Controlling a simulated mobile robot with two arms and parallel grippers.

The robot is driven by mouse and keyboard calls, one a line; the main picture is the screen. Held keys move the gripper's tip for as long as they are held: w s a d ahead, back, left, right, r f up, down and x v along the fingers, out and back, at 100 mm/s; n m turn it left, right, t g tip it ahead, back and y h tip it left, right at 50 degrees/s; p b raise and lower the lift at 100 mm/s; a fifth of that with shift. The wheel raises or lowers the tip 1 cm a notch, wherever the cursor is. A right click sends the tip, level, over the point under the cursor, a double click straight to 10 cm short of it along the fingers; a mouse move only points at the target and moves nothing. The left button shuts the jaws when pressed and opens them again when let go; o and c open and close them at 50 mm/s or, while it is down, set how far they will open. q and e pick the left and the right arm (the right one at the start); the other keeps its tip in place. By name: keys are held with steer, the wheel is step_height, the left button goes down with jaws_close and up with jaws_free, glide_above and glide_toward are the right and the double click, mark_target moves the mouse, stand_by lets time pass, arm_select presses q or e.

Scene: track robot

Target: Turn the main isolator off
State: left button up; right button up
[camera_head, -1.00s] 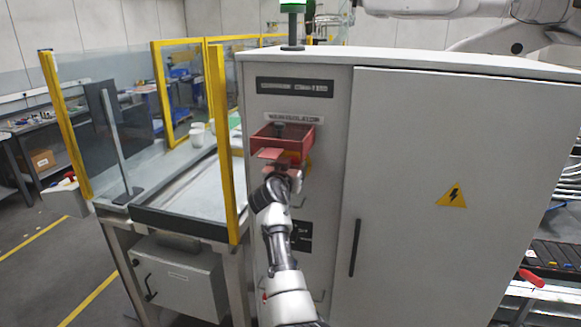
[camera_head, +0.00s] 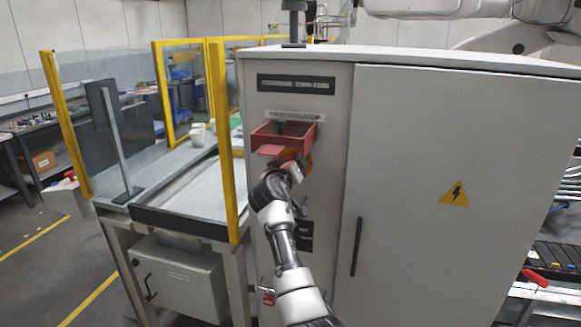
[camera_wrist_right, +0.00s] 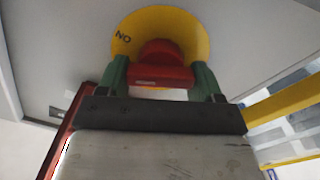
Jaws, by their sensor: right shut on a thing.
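The main isolator is a red rotary handle (camera_wrist_right: 160,63) on a round yellow plate (camera_wrist_right: 205,35) with lettering at its left edge. My right gripper (camera_wrist_right: 164,78) has its green fingers on both sides of the handle and is shut on it. In the head view, my right arm reaches up to the isolator on the cabinet's narrow panel. The yellow plate (camera_head: 306,161) shows only partly there, below an open red box-like guard (camera_head: 296,143); the handle is hidden. My left gripper is in neither view.
The grey cabinet (camera_head: 420,130) has a door with a dark vertical handle (camera_head: 356,247). A red padlock (camera_head: 268,297) hangs low on the panel. The signal lamp (camera_head: 293,22) on top is dark. A yellow guard post (camera_head: 224,145) stands close left of the panel.

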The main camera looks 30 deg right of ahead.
steer(key=n, duration=0.3)
steer(key=n+p, duration=0.1)
steer(key=n, duration=0.1)
steer(key=shift+r+n, duration=0.1)
steer(key=shift+n, duration=0.2)
steer(key=n+p, duration=0.3)
steer(key=n, duration=0.2)
steer(key=shift+w+n, duration=0.1)
steer(key=shift+n, duration=0.3)
steer(key=shift+f, duration=0.2)
steer(key=o, duration=0.6)
steer(key=shift+f, duration=0.1)
steer(key=b+v, duration=0.3)
steer(key=v, duration=0.7)
steer(key=shift+s+a+b, duration=0.25)
steer(key=shift+b, duration=0.15)
